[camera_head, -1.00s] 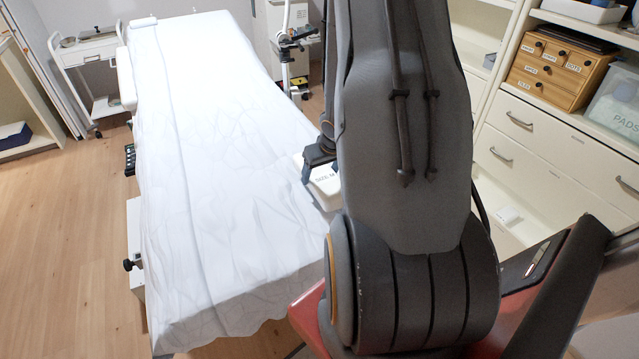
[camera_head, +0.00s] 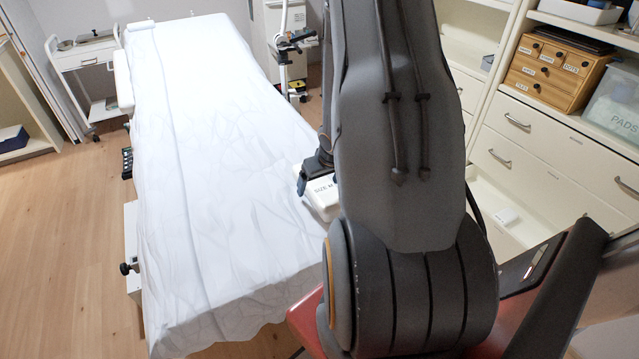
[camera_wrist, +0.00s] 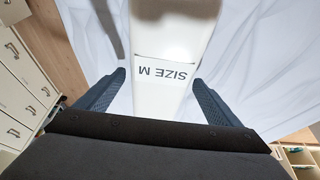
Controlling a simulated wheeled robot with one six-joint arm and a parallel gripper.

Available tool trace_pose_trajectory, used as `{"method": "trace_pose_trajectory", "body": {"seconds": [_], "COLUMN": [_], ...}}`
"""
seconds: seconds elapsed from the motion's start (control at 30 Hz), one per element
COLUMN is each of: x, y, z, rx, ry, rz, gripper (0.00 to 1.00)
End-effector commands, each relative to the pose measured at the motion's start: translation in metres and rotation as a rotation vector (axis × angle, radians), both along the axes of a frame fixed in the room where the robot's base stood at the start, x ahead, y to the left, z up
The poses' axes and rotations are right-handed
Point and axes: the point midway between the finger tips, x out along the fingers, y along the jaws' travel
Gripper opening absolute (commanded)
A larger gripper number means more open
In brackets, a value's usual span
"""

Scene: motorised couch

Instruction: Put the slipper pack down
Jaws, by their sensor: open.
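The slipper pack (camera_head: 322,191) is white with a "SIZE M" label and lies at the right edge of the couch sheet (camera_head: 215,170), partly hidden behind my arm. In the wrist view the slipper pack (camera_wrist: 168,90) sits between my two dark fingers. My gripper (camera_wrist: 158,88) is open, with a gap on both sides of the pack.
A white trolley (camera_head: 85,60) stands beyond the couch at the left. White drawers (camera_head: 540,165) and shelves with a wooden box (camera_head: 555,72) and a "PADS" tub (camera_head: 615,105) stand at the right. The couch top is otherwise largely clear.

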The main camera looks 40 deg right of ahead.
Motion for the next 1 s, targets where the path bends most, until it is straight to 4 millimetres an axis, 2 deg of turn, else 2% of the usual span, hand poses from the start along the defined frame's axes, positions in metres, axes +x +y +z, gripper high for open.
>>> {"method": "trace_pose_trajectory", "body": {"seconds": [0.13, 0.27, 0.7, 0.83, 1.0], "x": [0.000, -0.004, -0.036, -0.042, -0.045], "y": [0.000, 0.000, 0.008, 0.010, 0.011], "z": [0.003, 0.016, 0.096, 0.108, 0.114], "rx": [0.000, -0.002, -0.002, 0.000, 0.000], "ry": [0.000, -0.002, -0.002, 0.000, 0.000], "rz": [0.000, 0.001, 0.001, 0.000, 0.001], "gripper": [0.87, 0.87, 0.87, 0.87, 0.87]}}
